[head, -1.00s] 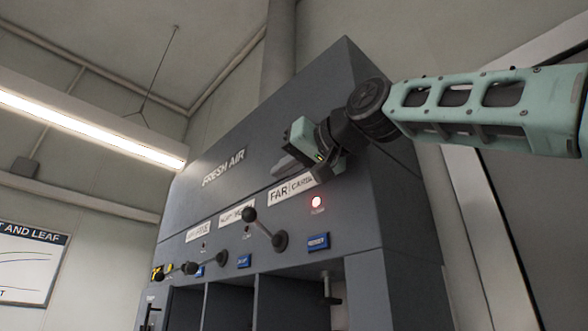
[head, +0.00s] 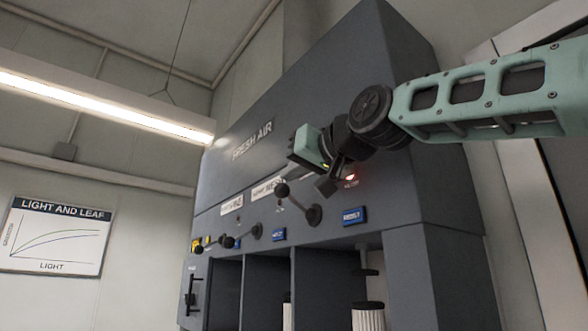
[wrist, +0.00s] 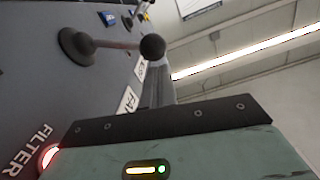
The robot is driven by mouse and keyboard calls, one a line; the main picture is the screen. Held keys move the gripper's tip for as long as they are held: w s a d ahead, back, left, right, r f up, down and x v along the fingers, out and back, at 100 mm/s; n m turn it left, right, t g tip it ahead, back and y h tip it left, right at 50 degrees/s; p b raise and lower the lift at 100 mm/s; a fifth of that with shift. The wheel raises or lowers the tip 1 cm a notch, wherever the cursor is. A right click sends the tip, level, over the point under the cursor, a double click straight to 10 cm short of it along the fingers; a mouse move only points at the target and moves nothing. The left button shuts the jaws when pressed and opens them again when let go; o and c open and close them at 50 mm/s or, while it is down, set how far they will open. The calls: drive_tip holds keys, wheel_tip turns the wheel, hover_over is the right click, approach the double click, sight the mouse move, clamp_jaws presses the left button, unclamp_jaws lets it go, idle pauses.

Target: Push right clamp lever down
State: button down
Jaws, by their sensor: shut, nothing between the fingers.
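The right clamp lever (head: 298,203) sticks out from the dark cabinet front, with a black ball knob (head: 281,190) up and left of its round pivot. In the wrist view the lever rod (wrist: 115,44) runs from the pivot to the knob (wrist: 152,47), just beyond my fingertips. My gripper (head: 300,163) is shut and empty, above the knob in the head view. Its grey fingers also show in the wrist view (wrist: 158,85). Whether they touch the knob I cannot tell.
A red light (head: 351,176) glows beside my wrist, above a blue label (head: 354,216). Another lever (head: 241,237) sits further left. Open bays below hold white ribbed cylinders (head: 368,319). A lit tube lamp (head: 100,110) hangs at left.

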sight(282, 191)
drive_tip(key=shift+a+f+n, duration=0.15)
drive_tip(key=shift+f+n, duration=0.05)
drive_tip(key=shift+n, duration=0.1)
drive_tip(key=shift+s+a+f+b, duration=0.1)
drive_tip(key=shift+s+f+b, duration=0.1)
drive_tip(key=shift+b, duration=0.3)
drive_tip(key=shift+s+a+f+n+b, duration=0.1)
drive_tip(key=shift+a+f+n+b, duration=0.1)
drive_tip(key=shift+f+n+b, duration=0.3)
drive_tip(key=shift+s+a+f+n+b, duration=0.1)
drive_tip(key=shift+a+f+n+b, duration=0.15)
drive_tip(key=shift+n+b, duration=0.3)
drive_tip(key=n, duration=0.1)
drive_tip(key=f+b, duration=0.1)
drive_tip(key=f+n+b, duration=0.1)
drive_tip(key=shift+s+a+n+h, duration=0.25)
drive_tip(key=shift+a+n+h, duration=0.05)
drive_tip(key=shift+a+n, duration=0.05)
drive_tip(key=shift+s+f+n+t+b, duration=0.1)
drive_tip(key=shift+f+n+t+b, duration=0.3)
drive_tip(key=shift+f+n+b, duration=2)
